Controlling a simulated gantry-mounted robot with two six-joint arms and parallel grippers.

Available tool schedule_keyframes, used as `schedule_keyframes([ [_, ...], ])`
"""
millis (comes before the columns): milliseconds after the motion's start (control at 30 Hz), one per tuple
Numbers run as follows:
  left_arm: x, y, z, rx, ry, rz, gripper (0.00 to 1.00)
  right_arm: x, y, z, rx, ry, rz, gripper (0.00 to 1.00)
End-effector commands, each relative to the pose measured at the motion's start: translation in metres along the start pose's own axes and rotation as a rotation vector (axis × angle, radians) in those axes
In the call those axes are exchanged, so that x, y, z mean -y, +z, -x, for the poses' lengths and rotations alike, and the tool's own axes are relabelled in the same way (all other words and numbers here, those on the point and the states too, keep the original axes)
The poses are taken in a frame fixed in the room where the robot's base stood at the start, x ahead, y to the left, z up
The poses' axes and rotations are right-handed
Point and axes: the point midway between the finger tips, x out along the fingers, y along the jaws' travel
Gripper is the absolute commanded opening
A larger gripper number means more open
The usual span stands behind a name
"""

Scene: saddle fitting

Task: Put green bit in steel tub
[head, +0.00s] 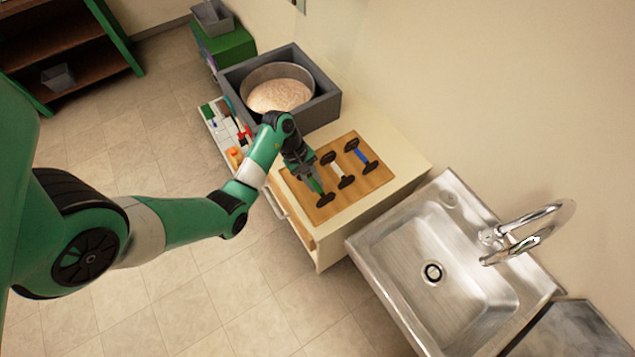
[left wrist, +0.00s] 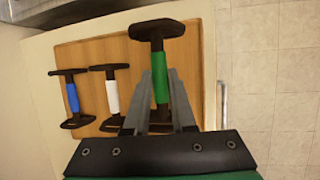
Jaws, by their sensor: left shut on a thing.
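The green bit (head: 315,185), a green bar with black end pieces, is at the near left of the wooden board (head: 342,208). My left gripper (head: 311,180) is shut on its green middle. The left wrist view shows the green bar (left wrist: 160,82) between the two fingers (left wrist: 160,98), and its far black end beyond them. I cannot tell whether the bit still touches the board. The round steel tub (head: 262,76) stands inside a grey box behind the gripper, with pale grainy stuff in it.
A white bit (head: 337,171) and a blue bit (head: 363,156) lie on the board beside the green one. The grey box (head: 323,104) has raised walls around the tub. An open drawer with small items (head: 232,135) sticks out at left. A steel sink (head: 395,245) is at right.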

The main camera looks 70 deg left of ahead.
Motion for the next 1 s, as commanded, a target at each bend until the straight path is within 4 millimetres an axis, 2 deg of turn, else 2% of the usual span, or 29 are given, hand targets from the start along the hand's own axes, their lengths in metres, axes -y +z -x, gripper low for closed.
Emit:
schedule_keyframes([
  [33,0.007,0.010,0.017,-0.001,0.004,0.000,0.00,0.000,-0.007,-0.007,-0.001,0.000,0.000,0.50],
  [133,0.022,0.028,0.048,-0.002,0.002,0.002,0.00,0.000,-0.019,-0.021,0.000,0.000,0.000,0.50],
  [200,0.040,0.041,0.063,0.002,-0.003,0.006,0.00,0.000,-0.035,-0.037,0.000,0.000,0.000,0.50],
  [300,0.064,0.053,0.074,0.002,-0.002,0.005,0.00,0.000,-0.049,-0.052,-0.001,0.000,0.000,0.50],
  [433,0.087,0.062,0.082,0.001,-0.002,0.004,0.00,0.000,-0.058,-0.062,-0.001,0.000,0.000,0.50],
  [600,0.101,0.067,0.085,0.000,-0.001,0.002,0.00,0.000,-0.062,-0.067,0.000,0.000,0.000,0.50],
  [767,0.103,0.067,0.084,-0.003,0.005,0.012,0.00,0.000,-0.061,-0.066,0.000,0.000,0.000,0.50],
  [1000,0.100,0.065,0.088,-0.040,0.076,0.180,0.00,0.000,-0.061,-0.066,0.000,0.000,0.000,0.50],
])
